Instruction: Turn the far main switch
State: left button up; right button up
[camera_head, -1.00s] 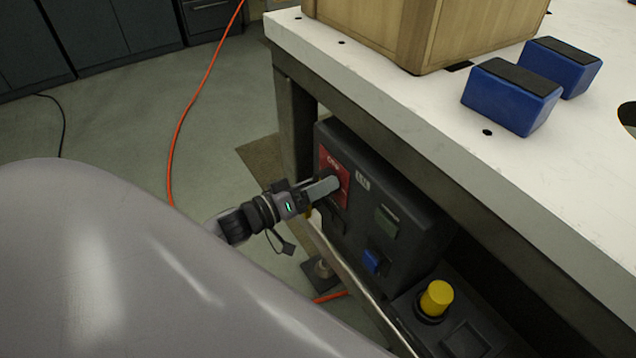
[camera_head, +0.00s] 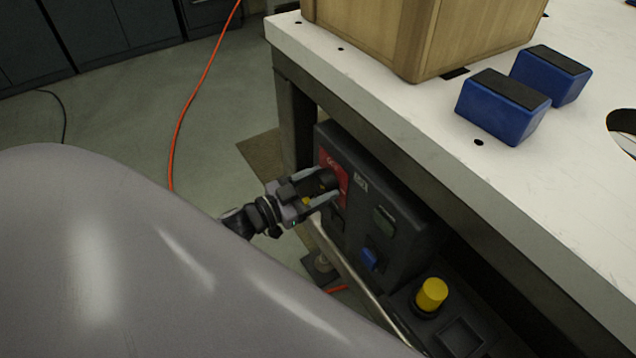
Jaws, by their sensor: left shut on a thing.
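The far main switch is a dark knob (camera_head: 328,179) on a red plate (camera_head: 335,163) at the far end of the dark control box (camera_head: 395,222). The box hangs under the white table's edge. My left gripper (camera_head: 326,186) is at the knob with a finger on each side and is shut on it. The gripper is rolled so that both fingers show. The fingers hide part of the knob and the plate, so its exact pointing is hard to tell. My right gripper is not in view.
The white table (camera_head: 400,110) overhangs the box and carries a wooden crate (camera_head: 425,35) and two blue blocks (camera_head: 503,105). A blue switch (camera_head: 370,259) and a yellow button (camera_head: 431,294) sit nearer. An orange cable (camera_head: 190,100) crosses the floor.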

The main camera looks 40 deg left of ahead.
pick_arm(q)
jog(key=m, duration=0.3)
jog(key=shift+m, duration=1.7)
jog(key=o, duration=1.1)
jog(key=shift+c, duration=0.2)
jog(key=v, duration=0.7)
